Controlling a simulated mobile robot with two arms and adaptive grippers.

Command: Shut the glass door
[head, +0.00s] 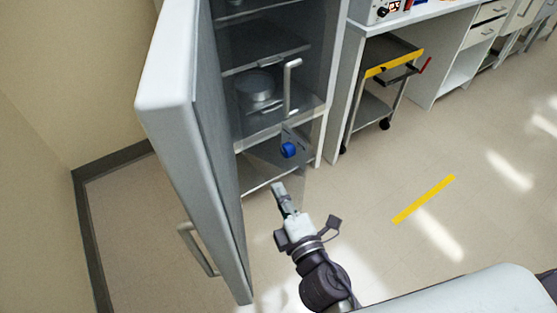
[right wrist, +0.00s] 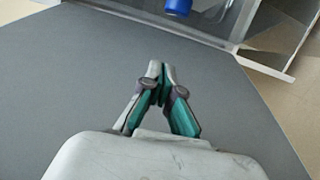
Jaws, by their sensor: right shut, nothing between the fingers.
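A tall pale cabinet with shelves stands in the head view. A clear glass pane (head: 300,148) with a pale upright handle (head: 290,88) shows in front of its shelves; I take it for the glass door, and its exact angle is hard to tell. A thick white-and-grey door (head: 215,150) stands wide open on the left, its handle (head: 196,250) on the outer side. My right gripper (head: 278,188) is shut and empty, low before the cabinet opening, right of the grey door. In the right wrist view the gripper (right wrist: 161,72) shows against a grey surface. The left gripper is not in view.
A blue-capped item (head: 288,150) and a round metal dish (head: 256,88) are in the cabinet. A metal cart (head: 372,112) with a yellow edge stands right of it. A wall is at the left. The floor (head: 400,175) at right is clear.

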